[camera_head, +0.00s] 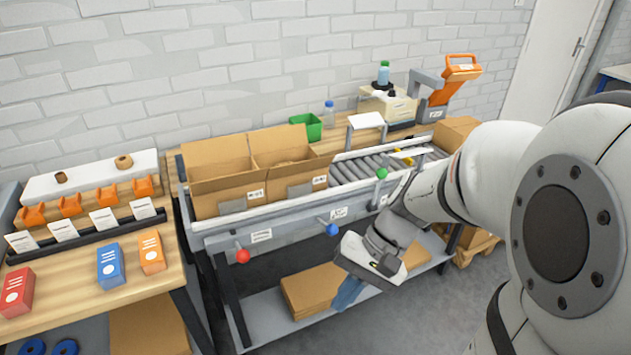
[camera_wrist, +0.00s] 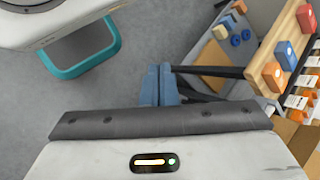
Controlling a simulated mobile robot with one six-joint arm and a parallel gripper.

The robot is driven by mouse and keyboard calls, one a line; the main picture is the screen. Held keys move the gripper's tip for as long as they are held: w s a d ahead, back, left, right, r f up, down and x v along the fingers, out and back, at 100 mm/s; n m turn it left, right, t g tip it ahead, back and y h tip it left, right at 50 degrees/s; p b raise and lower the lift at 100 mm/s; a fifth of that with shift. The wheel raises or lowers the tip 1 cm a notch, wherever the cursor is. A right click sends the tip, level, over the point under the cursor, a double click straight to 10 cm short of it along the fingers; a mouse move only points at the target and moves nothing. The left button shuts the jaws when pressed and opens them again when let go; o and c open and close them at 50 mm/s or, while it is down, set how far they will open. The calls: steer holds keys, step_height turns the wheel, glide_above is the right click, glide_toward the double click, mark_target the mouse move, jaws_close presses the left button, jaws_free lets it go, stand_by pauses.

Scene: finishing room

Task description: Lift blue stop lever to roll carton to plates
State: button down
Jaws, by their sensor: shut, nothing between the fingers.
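The blue stop lever (camera_head: 333,229) is a round blue knob on the front rail of the roller conveyor (camera_head: 355,172). Two open cardboard cartons stand side by side at the conveyor's left end, one left (camera_head: 220,196) and one right (camera_head: 285,150). A small grey plate stands before each carton. My gripper (camera_head: 347,294) points down, below and slightly right of the blue knob, in front of the conveyor and apart from it. In the wrist view its blue fingers (camera_wrist: 158,85) are together and empty. The wrist view does not show the blue knob.
A red knob (camera_head: 243,255) is left of the blue one and a green knob (camera_head: 381,173) is right. Flat cardboard (camera_head: 305,290) lies on the lower shelf. The left bench (camera_head: 70,290) holds small boxes. Grey floor is open in front.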

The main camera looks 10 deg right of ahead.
steer(key=w+f+m+t+y+b, duration=0.4)
steer(key=w+f+m+y+b, duration=0.4)
steer(key=w+f+y, duration=0.3)
steer(key=w+d+f+m+t+h+b, duration=0.2)
steer(key=w+d+f+m+t+b, duration=0.1)
steer(key=d+f+m+t, duration=0.3)
steer(key=w+d+f+m+t+h+b, duration=0.2)
steer(key=w+d+f+m+t, duration=0.3)
steer(key=d+f+t, duration=0.3)
steer(key=shift+w+f+m+t+b, duration=0.2)
steer(key=shift+w+m+t+b, duration=0.25)
steer(key=shift+t, duration=0.75)
steer(key=shift+s+d, duration=0.1)
steer(key=shift+s, duration=0.05)
steer(key=s+r+x, duration=0.1)
steer(key=r+x, duration=0.1)
steer(key=x, duration=1.1)
steer(key=shift+s+a+p, duration=0.25)
steer(key=shift+s+p, duration=0.05)
